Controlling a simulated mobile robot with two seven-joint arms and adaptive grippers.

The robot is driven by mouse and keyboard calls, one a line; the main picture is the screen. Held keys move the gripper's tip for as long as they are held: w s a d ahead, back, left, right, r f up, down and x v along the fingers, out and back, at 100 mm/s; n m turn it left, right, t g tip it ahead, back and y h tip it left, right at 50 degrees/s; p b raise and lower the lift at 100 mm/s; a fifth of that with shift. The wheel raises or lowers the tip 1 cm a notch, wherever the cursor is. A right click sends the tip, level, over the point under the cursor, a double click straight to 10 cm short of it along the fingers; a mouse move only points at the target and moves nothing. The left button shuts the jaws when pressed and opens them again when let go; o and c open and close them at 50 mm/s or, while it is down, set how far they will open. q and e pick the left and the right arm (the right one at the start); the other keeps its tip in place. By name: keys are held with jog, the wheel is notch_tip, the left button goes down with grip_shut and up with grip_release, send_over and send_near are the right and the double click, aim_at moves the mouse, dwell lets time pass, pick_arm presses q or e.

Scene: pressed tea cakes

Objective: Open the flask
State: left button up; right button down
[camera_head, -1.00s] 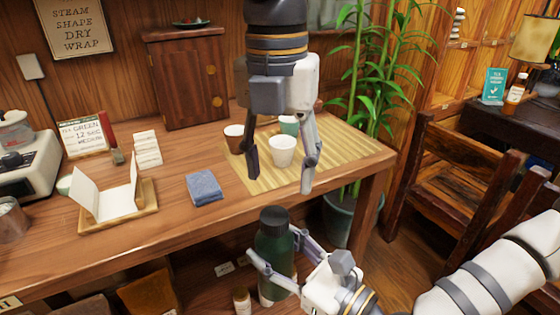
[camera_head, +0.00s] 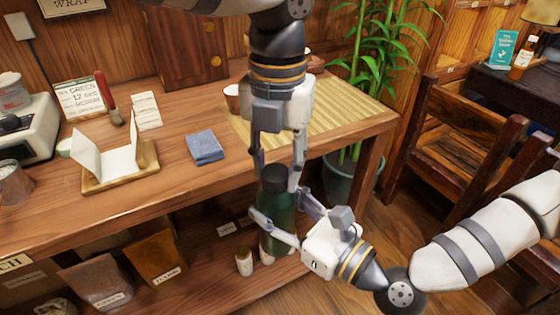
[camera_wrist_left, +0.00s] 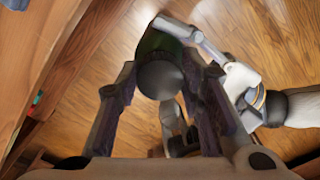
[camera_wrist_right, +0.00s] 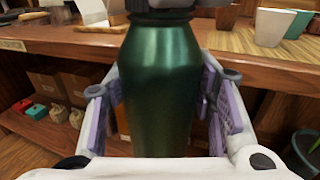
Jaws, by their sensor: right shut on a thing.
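The green flask (camera_head: 278,222) stands upright in front of the table edge, with a dark lid (camera_head: 275,178) on top. My right gripper (camera_head: 274,226) is shut on the flask's body, which fills the middle of the right wrist view (camera_wrist_right: 160,90). My left gripper (camera_head: 276,180) points down from above, with its fingers apart on either side of the lid. In the left wrist view the round lid (camera_wrist_left: 160,79) lies between the open fingers, with a gap visible on the right side. Contact on the left side is hard to tell.
The table (camera_head: 190,185) behind holds a blue cloth (camera_head: 205,147), a white folded paper on a wooden tray (camera_head: 120,180) and a bamboo mat (camera_head: 340,125). A small bottle (camera_head: 243,262) and labelled bags (camera_head: 155,257) are on the shelf below. A chair (camera_head: 470,150) stands at right.

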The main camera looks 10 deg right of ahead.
pick_arm(q)
jog(key=shift+s+d, duration=0.25)
jog(key=shift+d, duration=0.05)
jog(key=shift+c, duration=0.6)
jog(key=n, duration=0.5)
jog(key=shift+w+r+n, duration=0.1)
jog(key=shift+w+n, duration=0.05)
jog(key=shift+n, duration=0.25)
jog(key=n, duration=0.4)
jog(key=shift+a+n, duration=0.15)
jog(key=shift+n, duration=0.15)
jog(key=n, duration=0.4)
jog(key=shift+w+a, duration=0.1)
grip_shut()
jog(key=n, duration=0.4)
jog(key=shift+a, duration=0.15)
jog(key=n, duration=0.4)
jog(key=shift+a+n, duration=0.1)
jog(key=shift+n, duration=0.3)
jog(key=n, duration=0.5)
jog(key=shift+a, duration=0.1)
jog(key=shift+a+r+n, duration=0.1)
jog(key=shift+n, duration=1.1)
